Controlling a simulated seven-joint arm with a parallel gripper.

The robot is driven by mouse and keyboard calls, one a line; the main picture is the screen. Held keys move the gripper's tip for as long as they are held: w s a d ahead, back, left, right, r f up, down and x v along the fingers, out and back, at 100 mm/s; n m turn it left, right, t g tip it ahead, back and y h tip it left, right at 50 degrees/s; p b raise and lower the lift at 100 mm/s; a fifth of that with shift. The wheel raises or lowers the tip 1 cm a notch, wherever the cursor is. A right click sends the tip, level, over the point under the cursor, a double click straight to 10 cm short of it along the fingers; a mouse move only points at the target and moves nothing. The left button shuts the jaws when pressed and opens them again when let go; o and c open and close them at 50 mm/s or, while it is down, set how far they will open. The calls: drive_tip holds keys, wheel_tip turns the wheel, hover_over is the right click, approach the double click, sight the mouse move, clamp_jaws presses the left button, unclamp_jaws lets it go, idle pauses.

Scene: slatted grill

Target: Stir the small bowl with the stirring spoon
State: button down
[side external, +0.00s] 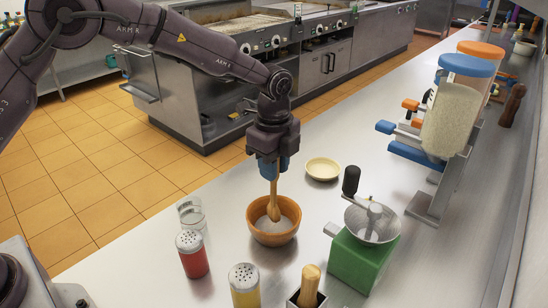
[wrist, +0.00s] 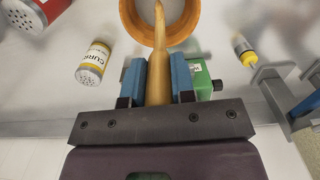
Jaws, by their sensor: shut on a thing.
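The small bowl (side external: 272,236) is orange-brown and stands upright on the steel counter, with pale contents inside. In the wrist view its rim (wrist: 130,22) shows at the top. The wooden stirring spoon (side external: 273,200) points down into the bowl, its head low against the pale contents; whether it touches the bottom cannot be seen. My gripper (side external: 275,168) is above the bowl, its blue fingers shut on the spoon's handle. In the wrist view the handle (wrist: 159,80) lies between the two blue fingers of my gripper (wrist: 159,78).
Close around the bowl stand a glass (side external: 191,214), a red-filled shaker (side external: 192,254), a yellow shaker (side external: 244,286) and a green grinder (side external: 362,258) with a crank. A pale dish (side external: 322,169) lies behind. Dispensers (side external: 452,105) stand at right. Counter between dish and bowl is clear.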

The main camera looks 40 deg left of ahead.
drive_tip(key=shift+f, duration=1.3)
drive_tip(key=shift+r, duration=0.15)
